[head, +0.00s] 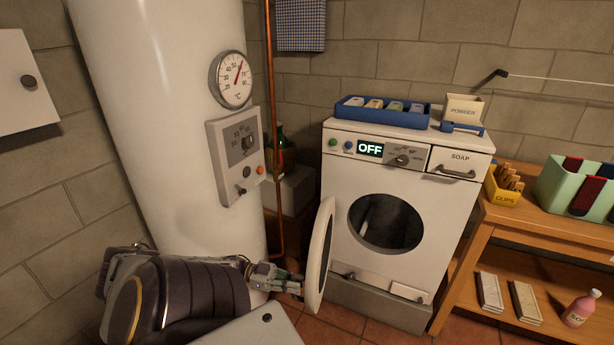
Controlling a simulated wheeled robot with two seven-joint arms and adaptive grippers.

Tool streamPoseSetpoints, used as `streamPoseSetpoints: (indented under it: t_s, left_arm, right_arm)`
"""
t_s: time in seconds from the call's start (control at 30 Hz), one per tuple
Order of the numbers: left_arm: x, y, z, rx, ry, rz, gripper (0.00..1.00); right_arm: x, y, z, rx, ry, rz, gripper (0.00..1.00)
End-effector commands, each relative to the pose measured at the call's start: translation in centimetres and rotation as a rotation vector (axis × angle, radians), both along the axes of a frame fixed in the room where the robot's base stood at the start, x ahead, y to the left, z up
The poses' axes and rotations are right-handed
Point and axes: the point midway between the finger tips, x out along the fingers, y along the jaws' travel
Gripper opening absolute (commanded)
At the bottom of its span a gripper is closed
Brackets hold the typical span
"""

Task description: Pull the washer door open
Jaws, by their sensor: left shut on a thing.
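The white washer (375,268) stands at the centre right, with a display reading OFF. Its round door (319,255) stands wide open, swung out to the left and seen nearly edge-on. The round drum opening (386,222) is uncovered and dark inside. My left gripper (297,286) is at the left side of the door, low on its rim, and is shut. What it grips there is small and partly hidden, seemingly the door's handle or edge. My right gripper is not in view.
A white boiler (165,120) with a dial and control box stands left of the washer. A wooden bench (535,226) with a clips box, a green bin and a pink bottle stands at the right. A blue tray (383,118) and powder box (462,108) sit on the washer.

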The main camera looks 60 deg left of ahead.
Motion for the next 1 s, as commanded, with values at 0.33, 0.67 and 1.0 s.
streamPoseSetpoints:
  t_s: [0.33,0.67,1.0]
  left_arm:
    - [-1.9,3.1,0.0,-0.001,0.002,0.002,0.00]
    - [-2.2,3.8,0.0,-0.001,0.002,0.002,0.00]
    - [-2.2,3.8,0.0,-0.001,0.002,0.002,0.26]
  right_arm:
    - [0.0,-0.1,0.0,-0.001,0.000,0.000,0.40]
    - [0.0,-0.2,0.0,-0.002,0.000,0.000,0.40]
    - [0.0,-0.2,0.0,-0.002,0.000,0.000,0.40]
